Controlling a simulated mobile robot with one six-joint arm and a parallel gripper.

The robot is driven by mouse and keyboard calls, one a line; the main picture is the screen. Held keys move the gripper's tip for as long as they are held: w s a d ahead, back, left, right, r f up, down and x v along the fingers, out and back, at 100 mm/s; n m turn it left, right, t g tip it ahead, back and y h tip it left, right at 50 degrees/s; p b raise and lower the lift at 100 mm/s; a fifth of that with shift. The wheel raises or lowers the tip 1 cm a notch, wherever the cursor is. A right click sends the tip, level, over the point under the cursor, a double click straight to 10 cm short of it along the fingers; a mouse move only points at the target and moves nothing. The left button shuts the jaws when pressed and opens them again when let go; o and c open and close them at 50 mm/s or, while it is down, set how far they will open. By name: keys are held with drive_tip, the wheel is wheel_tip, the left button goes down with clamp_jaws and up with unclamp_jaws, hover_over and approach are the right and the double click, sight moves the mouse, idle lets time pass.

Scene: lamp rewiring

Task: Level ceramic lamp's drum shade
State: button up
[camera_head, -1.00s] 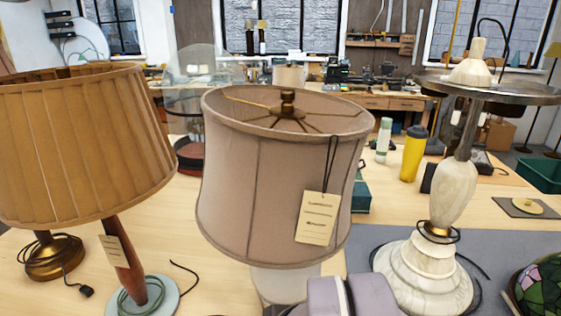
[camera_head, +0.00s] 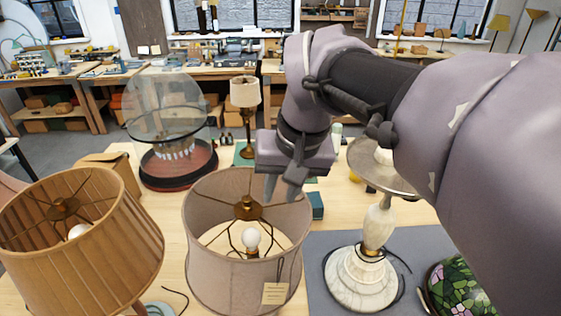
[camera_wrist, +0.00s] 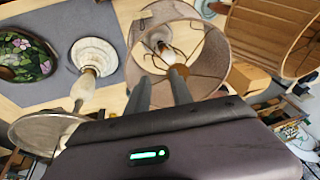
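The ceramic lamp's drum shade (camera_head: 215,265) is taupe fabric and stands at the middle front, open at the top, with a paper tag (camera_head: 275,293) on its front. Its bulb (camera_head: 251,236) and wire spider show inside. Its lamp base is hidden in the head view. The shade's tilt is hard to judge from this high view. My gripper (camera_head: 281,190) points down at the shade's far right rim, fingers apart. In the wrist view my gripper (camera_wrist: 159,78) shows two separated fingers in front of the shade (camera_wrist: 204,62). Whether they touch or straddle the rim I cannot tell.
A pleated tan shade (camera_head: 100,250) stands close on the left. A pale stone lamp (camera_head: 365,275) with a round top stands right, beside a stained-glass shade (camera_head: 462,285). A glass dome (camera_head: 168,110) and a small lamp (camera_head: 245,95) stand behind.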

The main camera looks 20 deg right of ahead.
drive_tip(key=w+d+f+g, duration=0.2)
drive_tip(key=w+d+g, duration=0.1)
drive_tip(key=w+d, duration=0.5)
approach(308, 218)
drive_tip(key=shift+m+g, duration=0.3)
drive_tip(key=f+b, duration=0.1)
drive_tip(key=f, duration=0.3)
drive_tip(key=w+f+b, duration=0.1)
drive_tip(key=f, duration=0.2)
drive_tip(key=w+f+b, duration=0.1)
drive_tip(key=f, duration=0.3)
drive_tip(key=shift+d+f, duration=0.1)
drive_tip(key=shift+f, duration=0.25)
drive_tip(key=shift+c, duration=0.5)
clamp_jaws()
